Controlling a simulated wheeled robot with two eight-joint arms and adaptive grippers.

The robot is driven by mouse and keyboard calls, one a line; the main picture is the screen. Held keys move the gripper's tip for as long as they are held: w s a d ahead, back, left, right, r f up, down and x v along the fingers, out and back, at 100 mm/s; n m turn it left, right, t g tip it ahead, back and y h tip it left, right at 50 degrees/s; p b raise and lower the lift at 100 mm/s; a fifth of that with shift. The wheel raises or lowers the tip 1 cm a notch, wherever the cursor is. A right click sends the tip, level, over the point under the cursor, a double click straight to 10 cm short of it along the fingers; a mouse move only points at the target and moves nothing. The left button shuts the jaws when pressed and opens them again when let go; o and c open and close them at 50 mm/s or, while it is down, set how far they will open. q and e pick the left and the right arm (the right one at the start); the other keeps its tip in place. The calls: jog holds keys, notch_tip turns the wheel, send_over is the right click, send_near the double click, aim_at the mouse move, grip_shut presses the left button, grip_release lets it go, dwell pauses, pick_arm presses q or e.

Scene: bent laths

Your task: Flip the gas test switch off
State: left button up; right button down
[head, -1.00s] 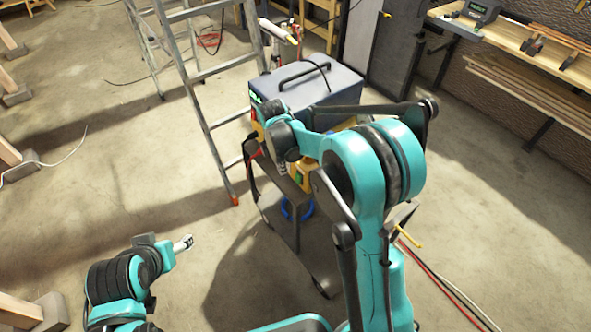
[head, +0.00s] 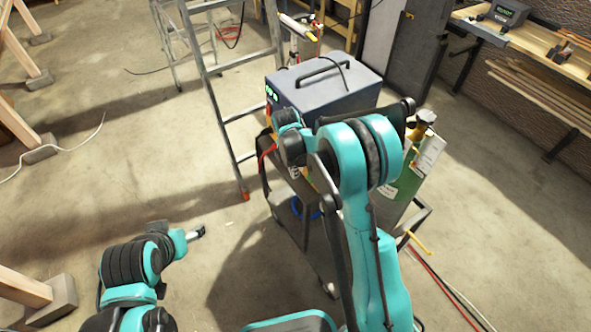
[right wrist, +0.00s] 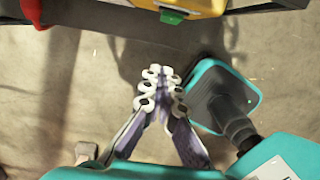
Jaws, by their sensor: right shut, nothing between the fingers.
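A blue-grey machine (head: 330,85) with a black top handle stands on a dark cart in the head view. Its front, with a small green display (head: 271,95), faces left and is partly covered by my right arm. I cannot make out the gas test switch. The right wrist view shows a yellow casing (right wrist: 205,6) with a green part (right wrist: 173,16) at the top edge. My right gripper (right wrist: 162,88) is shut and empty, apart from the casing, over the floor. My left gripper (head: 196,233) is small at lower left, away from the cart; its jaws are unclear.
A green gas cylinder (head: 405,185) stands on the cart's right side. A stepladder (head: 228,115) stands just left of the machine. A workbench (head: 540,50) is at the back right. Red and white cables (head: 445,285) lie on the floor at right. Floor at left is mostly open.

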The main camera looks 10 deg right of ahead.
aim_at(310, 177)
jog(key=d+f, duration=0.1)
jog(key=f, duration=0.1)
jog(key=w+d+f+b, duration=0.1)
jog(key=f, duration=0.1)
jog(key=d+f+b, duration=0.1)
jog(key=f, duration=0.1)
jog(key=shift+w+d+f, duration=0.2)
jog(key=shift+d, duration=0.15)
jog(key=shift+w+d, duration=0.1)
jog(key=shift+d, duration=0.2)
jog(key=shift+f+b, duration=0.2)
jog(key=shift+b, duration=0.25)
jog(key=shift+d+h, duration=0.2)
jog(key=shift+h, duration=0.2)
jog(key=shift+r, duration=0.1)
